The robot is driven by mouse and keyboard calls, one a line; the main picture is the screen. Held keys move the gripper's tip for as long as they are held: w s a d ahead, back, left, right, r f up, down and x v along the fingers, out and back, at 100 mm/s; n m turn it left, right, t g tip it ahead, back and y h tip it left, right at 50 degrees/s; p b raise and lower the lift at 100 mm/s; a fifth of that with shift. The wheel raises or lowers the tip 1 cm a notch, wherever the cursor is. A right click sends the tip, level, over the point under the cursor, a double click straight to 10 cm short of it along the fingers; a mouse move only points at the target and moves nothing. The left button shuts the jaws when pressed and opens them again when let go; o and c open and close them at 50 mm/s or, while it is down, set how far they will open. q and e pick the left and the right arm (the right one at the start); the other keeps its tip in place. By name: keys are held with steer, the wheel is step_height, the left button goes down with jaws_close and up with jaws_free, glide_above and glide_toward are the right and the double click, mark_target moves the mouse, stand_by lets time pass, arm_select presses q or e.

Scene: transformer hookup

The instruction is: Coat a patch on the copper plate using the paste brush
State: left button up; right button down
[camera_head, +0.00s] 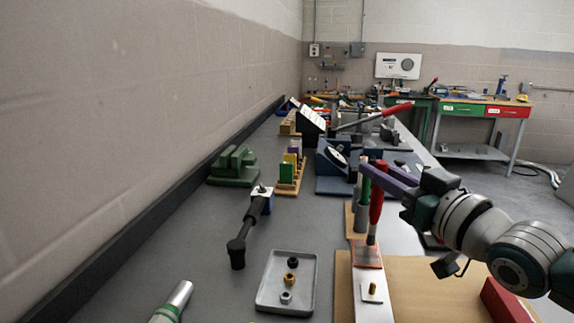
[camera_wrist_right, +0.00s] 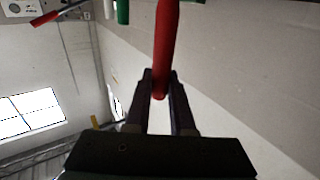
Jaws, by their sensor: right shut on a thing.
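My right gripper (camera_head: 379,178) has purple fingers and is shut on the red handle of the paste brush (camera_head: 376,205). The brush is nearly upright, with its lower end at the copper plate (camera_head: 366,258); I cannot tell whether it touches. The copper plate is a small reddish-brown piece on a pale bar. In the right wrist view the red handle (camera_wrist_right: 166,50) sits between the two fingertips (camera_wrist_right: 159,88). The brush's lower end is not in that view. My left gripper is not in view.
A green-handled tool (camera_head: 364,190) stands in a grey holder (camera_head: 361,217) close behind the brush. A grey tray (camera_head: 307,268) with several nuts lies left of the bar. A black-handled tool (camera_head: 246,231) and a silver cylinder (camera_head: 178,299) lie further left. A red-handled lever (camera_head: 388,112) is behind.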

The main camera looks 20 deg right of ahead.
steer(key=shift+f+b, duration=0.4)
steer(key=shift+f, duration=0.05)
stand_by(0.6)
